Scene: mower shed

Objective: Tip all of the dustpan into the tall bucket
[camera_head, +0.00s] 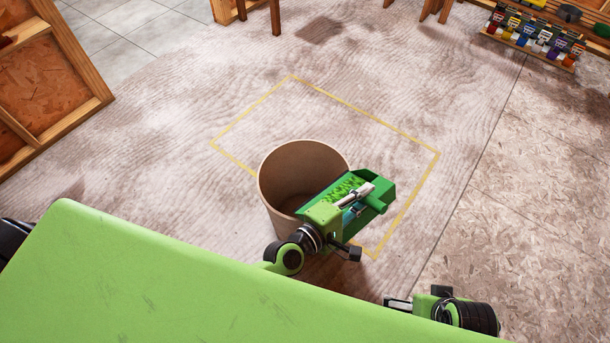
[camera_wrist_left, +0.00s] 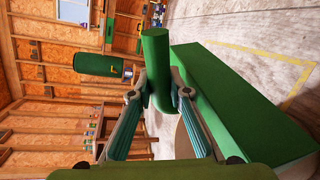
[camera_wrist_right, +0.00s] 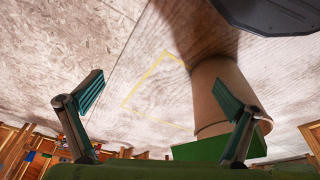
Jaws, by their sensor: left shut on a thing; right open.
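The tall bucket (camera_head: 300,160) is a tan, open-topped cylinder standing on the floor; its visible inside is bare. It also shows in the right wrist view (camera_wrist_right: 210,95). The green dustpan (camera_head: 384,183) is above the bucket's right side, overlapping its mouth. Bright green bits (camera_head: 340,188) lie in it. How steeply it tilts I cannot tell. My left gripper (camera_head: 360,196) is shut on its handle (camera_wrist_left: 156,65); the pan body (camera_wrist_left: 230,115) shows in the left wrist view. My right gripper (camera_wrist_right: 157,92) is open and empty, low and right of the bucket.
A yellow outline (camera_head: 365,118) is marked on the floor around the bucket. Open floor lies beyond and to the right.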

